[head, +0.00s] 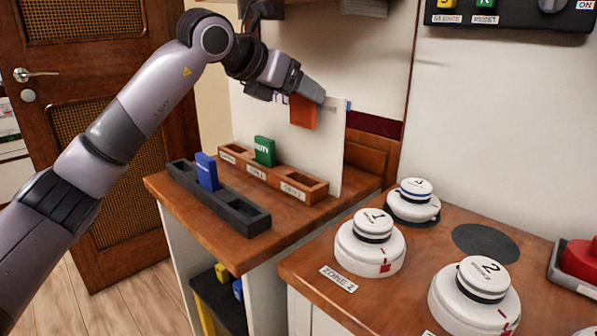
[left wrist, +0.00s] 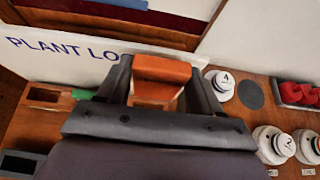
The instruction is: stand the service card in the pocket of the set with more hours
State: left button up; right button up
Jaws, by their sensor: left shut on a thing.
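My left gripper (head: 308,98) is shut on an orange card (head: 303,112), a thick block whose face shows no readable text. In the left wrist view the orange card (left wrist: 160,72) sits between the fingers. It is held in the air in front of the white upright board, above the right end of the wooden rack (head: 312,187). That rack has a row of pockets with labels too small to read, and a green card (head: 265,151) stands in its middle pocket. The dark rack (head: 250,219) in front has a blue card (head: 206,171) in its middle pocket; its end pockets look empty. My right gripper is out of view.
The white board (head: 330,145) stands behind the wooden rack; "PLANT LO" shows on it (left wrist: 60,50) in the left wrist view. Round white numbered units (head: 372,245) stand on the right counter, with a red item (head: 580,258) at its edge. A gap separates the counters.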

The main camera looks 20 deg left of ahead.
pick_arm(q)
notch_tip(320, 180, down, 8)
jog(key=shift+f+b, duration=0.15)
jog(key=shift+b, duration=0.55)
jog(key=shift+f, duration=0.55)
notch_tip(320, 180, down, 4)
jog(key=shift+f+b, duration=0.1)
jog(key=shift+b, duration=0.35)
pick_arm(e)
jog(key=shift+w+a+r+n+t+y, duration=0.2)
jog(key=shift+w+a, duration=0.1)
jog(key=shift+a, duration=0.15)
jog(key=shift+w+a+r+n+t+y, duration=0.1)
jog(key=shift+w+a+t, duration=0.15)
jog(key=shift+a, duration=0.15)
pick_arm(q)
jog(key=shift+f, duration=0.15)
jog(key=o, duration=1.1)
jog(key=shift+c, duration=0.2)
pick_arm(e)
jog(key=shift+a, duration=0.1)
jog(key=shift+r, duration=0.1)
